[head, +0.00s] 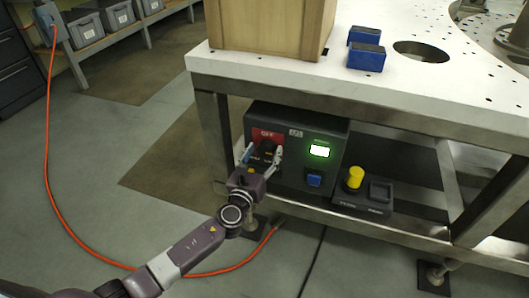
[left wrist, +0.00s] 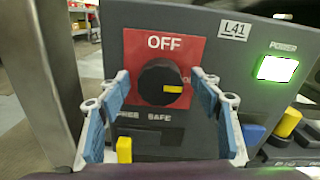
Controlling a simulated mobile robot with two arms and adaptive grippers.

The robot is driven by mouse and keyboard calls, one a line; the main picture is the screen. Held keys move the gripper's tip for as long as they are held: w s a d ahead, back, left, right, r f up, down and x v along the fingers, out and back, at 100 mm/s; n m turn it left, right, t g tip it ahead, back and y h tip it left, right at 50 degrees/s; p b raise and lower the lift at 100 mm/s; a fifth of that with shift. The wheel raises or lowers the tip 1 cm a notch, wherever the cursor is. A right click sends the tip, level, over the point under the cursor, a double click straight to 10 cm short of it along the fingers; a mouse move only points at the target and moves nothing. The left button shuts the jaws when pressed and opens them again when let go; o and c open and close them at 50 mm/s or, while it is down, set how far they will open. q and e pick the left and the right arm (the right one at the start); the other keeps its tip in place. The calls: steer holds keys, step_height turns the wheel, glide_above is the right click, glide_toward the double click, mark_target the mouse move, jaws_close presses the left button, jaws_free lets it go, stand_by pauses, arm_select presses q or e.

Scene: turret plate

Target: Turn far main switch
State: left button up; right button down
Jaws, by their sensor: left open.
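The main switch is a black round knob (left wrist: 160,78) on a red plate (left wrist: 135,45) marked OFF at the top. Its yellow mark points to the right, toward lettering partly hidden by a finger. The red plate also shows in the head view (head: 268,136). My left gripper (head: 262,157) is open in front of the switch on the dark control box (head: 338,133). In the left wrist view its blue-padded fingers stand either side of the knob, with a gap on both sides. My right gripper is not in view.
A lit green power display (head: 320,150) and a blue button (head: 314,180) are right of the switch. A yellow knob (head: 355,176) sits on a small box further right. The white tabletop (head: 270,73) overhangs the box. An orange cable (head: 85,248) lies on the floor.

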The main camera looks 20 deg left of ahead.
arm_select(q)
steer(key=shift+w, duration=0.25)
steer(key=shift+c, duration=0.2)
steer(key=c, duration=1.1)
